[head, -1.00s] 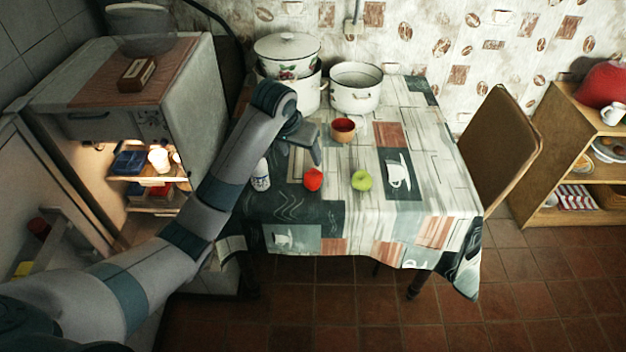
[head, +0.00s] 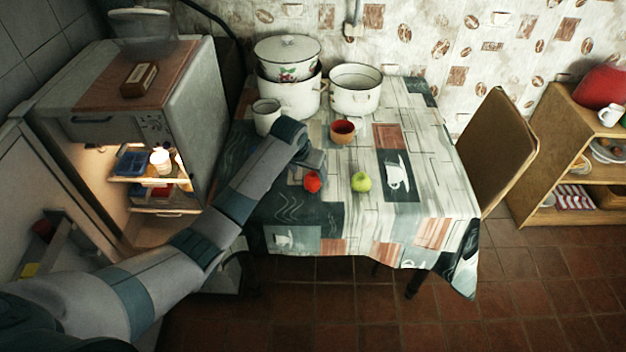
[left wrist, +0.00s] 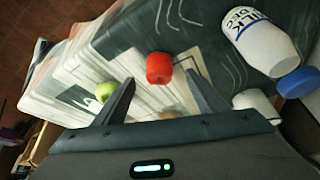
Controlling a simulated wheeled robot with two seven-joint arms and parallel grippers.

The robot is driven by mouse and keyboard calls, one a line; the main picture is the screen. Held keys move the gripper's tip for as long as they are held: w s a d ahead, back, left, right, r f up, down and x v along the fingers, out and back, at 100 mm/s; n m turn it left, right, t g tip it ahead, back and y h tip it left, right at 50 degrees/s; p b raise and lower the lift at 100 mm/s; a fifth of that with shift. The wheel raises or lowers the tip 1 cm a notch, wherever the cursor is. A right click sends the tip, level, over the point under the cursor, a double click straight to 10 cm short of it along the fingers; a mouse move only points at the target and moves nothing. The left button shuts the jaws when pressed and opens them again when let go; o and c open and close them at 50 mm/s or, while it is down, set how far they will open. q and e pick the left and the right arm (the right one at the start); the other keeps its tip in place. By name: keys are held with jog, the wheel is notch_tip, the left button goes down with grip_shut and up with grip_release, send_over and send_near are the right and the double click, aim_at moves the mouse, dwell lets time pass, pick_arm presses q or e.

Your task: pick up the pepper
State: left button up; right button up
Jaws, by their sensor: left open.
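The red pepper (head: 313,182) lies on the patterned tablecloth near the middle of the table, left of a green apple (head: 361,181). My left gripper (head: 314,168) is low over the table just behind the pepper in the head view, partly hidden by its own wrist. In the left wrist view the pepper (left wrist: 159,68) shows ahead of the two spread fingers (left wrist: 160,80), roughly centred between their tips. The fingers are open and hold nothing. I cannot tell whether they touch the pepper. My right gripper is not in view.
An orange cup (head: 342,132), a white mug (head: 266,117) and enamel pots (head: 355,92) stand farther back. The table's right side is clear. The lit fridge (head: 150,185) stands open at left.

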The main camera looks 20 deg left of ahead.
aim_at(312, 177)
pick_arm(q)
jog(key=shift+w+f, duration=0.25)
jog(key=shift+f, duration=0.3)
jog(key=shift+p+x, duration=0.65)
jog(key=shift+x, duration=1.95)
jog(key=shift+w, duration=0.15)
jog(key=shift+r, duration=0.1)
jog(key=c, duration=1.2)
